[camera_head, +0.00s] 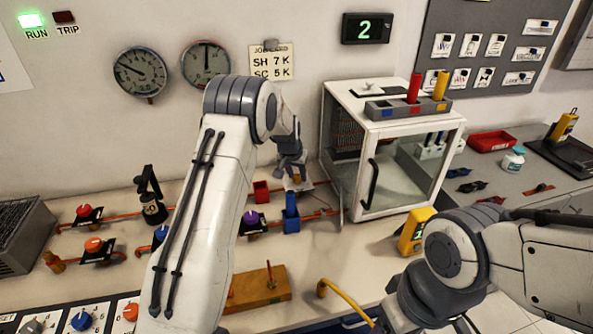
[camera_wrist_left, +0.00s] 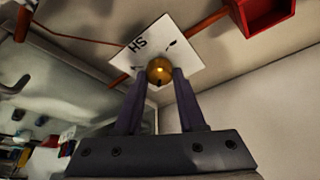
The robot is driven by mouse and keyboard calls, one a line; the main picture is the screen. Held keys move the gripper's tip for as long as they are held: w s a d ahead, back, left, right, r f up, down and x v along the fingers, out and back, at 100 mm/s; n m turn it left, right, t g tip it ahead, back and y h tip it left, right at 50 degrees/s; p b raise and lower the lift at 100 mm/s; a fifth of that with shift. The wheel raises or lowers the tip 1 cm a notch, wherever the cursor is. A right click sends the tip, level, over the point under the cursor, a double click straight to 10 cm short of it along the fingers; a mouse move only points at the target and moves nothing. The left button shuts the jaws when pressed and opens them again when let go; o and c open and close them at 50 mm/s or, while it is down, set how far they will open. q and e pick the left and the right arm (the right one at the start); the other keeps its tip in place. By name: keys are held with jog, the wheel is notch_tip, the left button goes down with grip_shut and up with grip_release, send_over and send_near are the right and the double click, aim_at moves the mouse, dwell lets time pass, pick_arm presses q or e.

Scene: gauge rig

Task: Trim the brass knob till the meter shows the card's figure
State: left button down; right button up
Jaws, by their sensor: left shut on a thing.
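The brass knob (camera_wrist_left: 159,71) sits on a white plate (camera_wrist_left: 157,50) marked SH in the left wrist view. My left gripper (camera_wrist_left: 160,82) is shut on the knob, one dark finger on each side. In the head view my left gripper (camera_head: 294,172) reaches down to the plate beside the glass-fronted cabinet, and the knob is hidden there. The card (camera_head: 270,62) on the wall reads SH 7 K and SC 5 K, its top line partly covered. A digital display (camera_head: 367,28) reads a green 2. My right gripper is out of view.
The white cabinet (camera_head: 394,145) stands just right of my left gripper. A red bin (camera_head: 261,191) and a blue holder (camera_head: 291,217) are close by. A yellow handheld meter (camera_head: 414,231) stands near my right arm. Two round gauges (camera_head: 140,73) (camera_head: 206,64) hang on the wall.

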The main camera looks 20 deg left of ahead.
pick_arm(q)
jog(key=shift+d+r+n, duration=0.1)
jog(key=shift+n, duration=0.4)
jog(key=shift+n+y, duration=0.5)
jog(key=shift+n, duration=0.3)
jog(key=shift+n+y+b, duration=0.5)
jog(key=shift+n+b, duration=0.7)
jog(key=shift+n, duration=0.1)
jog(key=shift+g, duration=0.3)
jog(key=c, duration=0.5)
grip_release()
jog(key=shift+d, duration=0.1)
jog(key=b+v, duration=0.1)
jog(key=v, duration=0.9)
